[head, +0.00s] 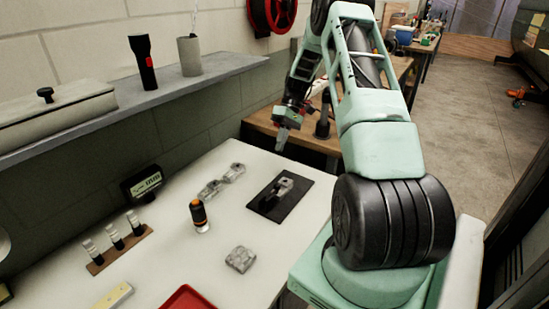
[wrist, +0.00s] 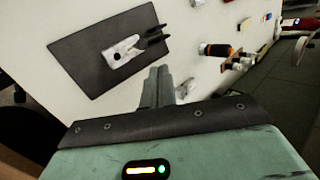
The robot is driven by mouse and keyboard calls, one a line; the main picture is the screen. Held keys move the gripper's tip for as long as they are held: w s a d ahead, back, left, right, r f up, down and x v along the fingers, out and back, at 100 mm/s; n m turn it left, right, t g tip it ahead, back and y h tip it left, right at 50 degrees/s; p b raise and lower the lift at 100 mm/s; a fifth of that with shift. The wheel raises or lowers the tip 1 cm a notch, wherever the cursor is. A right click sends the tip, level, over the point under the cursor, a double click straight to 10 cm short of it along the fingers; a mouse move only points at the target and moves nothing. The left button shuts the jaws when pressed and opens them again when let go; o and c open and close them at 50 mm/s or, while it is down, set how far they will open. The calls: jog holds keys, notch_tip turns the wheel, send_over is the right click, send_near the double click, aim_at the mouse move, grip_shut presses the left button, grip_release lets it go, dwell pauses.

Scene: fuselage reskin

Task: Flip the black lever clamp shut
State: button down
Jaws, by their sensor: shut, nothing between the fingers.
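A pale metal clamp (head: 281,187) sits on a dark square plate (head: 300,199) on the white table. In the wrist view the clamp body (wrist: 122,50) lies on the plate (wrist: 77,65), with a dark forked part (wrist: 152,39), seemingly its lever, sticking out to the right. I cannot tell the lever's exact angle. My gripper (head: 282,143) hangs above the table's far edge, beyond the plate and apart from the clamp. In the wrist view my gripper's fingers (wrist: 159,72) are together and empty, below the plate.
The white table (head: 155,200) also holds grey metal pieces (head: 241,258), an orange-and-black tool (head: 199,215), a rack of small tubes (head: 113,236) and a red tray (head: 188,298). A wooden bench (head: 262,124) stands behind. The shelf (head: 150,95) runs along the left wall.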

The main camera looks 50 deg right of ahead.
jog(key=shift+w+d+r, duration=0.1)
jog(key=shift+d+r, duration=0.1)
jog(key=shift+d, duration=0.25)
jog(key=shift+d+r, duration=0.15)
jog(key=shift+d, duration=0.3)
